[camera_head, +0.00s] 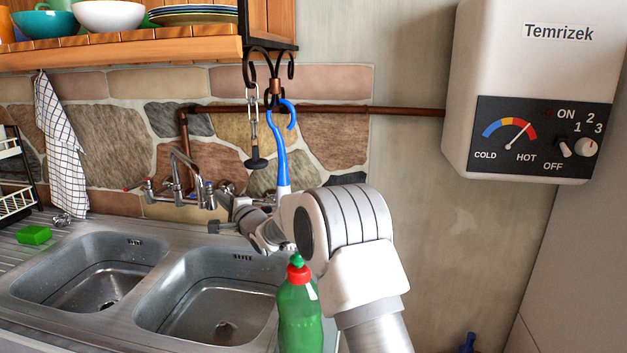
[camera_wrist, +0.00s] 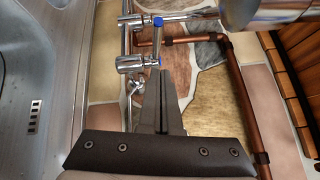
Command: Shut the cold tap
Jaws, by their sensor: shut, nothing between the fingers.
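The chrome mixer tap (camera_head: 178,184) is on the stone wall behind the sinks, with a red-marked handle at its left and a blue-marked cold tap (camera_head: 210,193) at its right. In the wrist view the cold tap (camera_wrist: 132,63) is a chrome valve body with a lever and blue marks. My gripper (camera_wrist: 160,78) is shut and empty, its dark fingers pointing at the cold tap's blue-marked end. The fingertips are very close to it; I cannot tell if they touch. In the head view my wrist partly hides the area right of the tap.
A green bottle (camera_head: 300,312) with a red cap stands in front of my arm. Two steel sink basins (camera_head: 215,300) lie below the tap. A copper pipe (camera_wrist: 242,95) runs along the wall.

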